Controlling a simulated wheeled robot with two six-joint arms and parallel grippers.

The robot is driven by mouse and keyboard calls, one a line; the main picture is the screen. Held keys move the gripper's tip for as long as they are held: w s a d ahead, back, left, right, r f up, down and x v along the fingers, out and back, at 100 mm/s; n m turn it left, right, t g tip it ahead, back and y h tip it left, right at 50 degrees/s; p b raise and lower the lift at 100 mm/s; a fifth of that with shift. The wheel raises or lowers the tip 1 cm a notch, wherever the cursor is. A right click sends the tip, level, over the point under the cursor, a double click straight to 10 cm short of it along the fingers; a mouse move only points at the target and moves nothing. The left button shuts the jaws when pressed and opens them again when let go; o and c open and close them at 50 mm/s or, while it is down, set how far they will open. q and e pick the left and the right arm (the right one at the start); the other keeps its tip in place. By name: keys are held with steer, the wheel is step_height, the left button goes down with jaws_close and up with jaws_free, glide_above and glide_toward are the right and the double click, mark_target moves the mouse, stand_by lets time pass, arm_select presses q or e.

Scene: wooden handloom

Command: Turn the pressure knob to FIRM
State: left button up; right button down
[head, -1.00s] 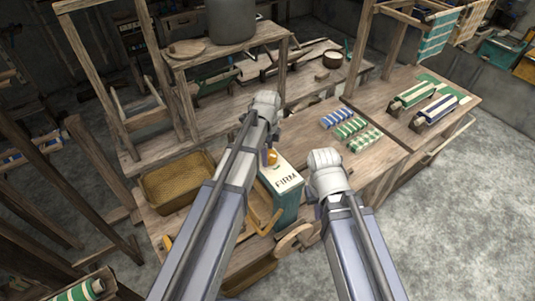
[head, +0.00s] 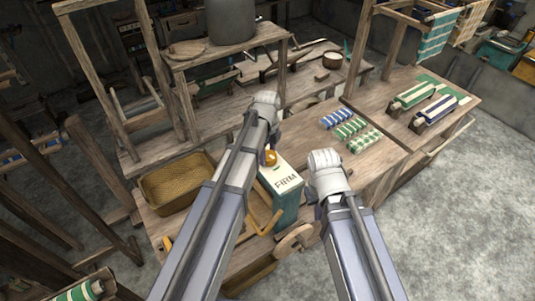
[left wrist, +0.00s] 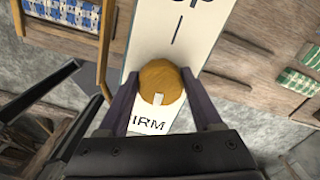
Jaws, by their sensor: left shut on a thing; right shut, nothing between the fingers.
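The pressure knob (left wrist: 160,82) is a round orange-brown knob on the white top of a teal box (head: 288,211). In the left wrist view its pale pointer mark sits at the edge facing the FIRM lettering (left wrist: 148,124), which is partly cut off by a finger. My left gripper (left wrist: 160,92) is shut on the knob, one dark finger on each side. In the head view the knob (head: 269,158) shows beside my left arm. My right gripper (head: 320,212) is shut and empty, right of the box; its fingertips are mostly hidden by my arm.
Several patterned cloth rolls (head: 351,127) lie on the bench to the right. A wooden wheel (head: 294,240) is at the bench's front edge. A dark pot (head: 231,20) stands on the shelf behind.

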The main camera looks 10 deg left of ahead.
mark_target(268, 154)
arm_select(q)
steer(key=o, duration=1.4)
step_height(268, 154, up, 8)
steer(key=p, duration=0.8)
steer(key=shift+f, duration=0.1)
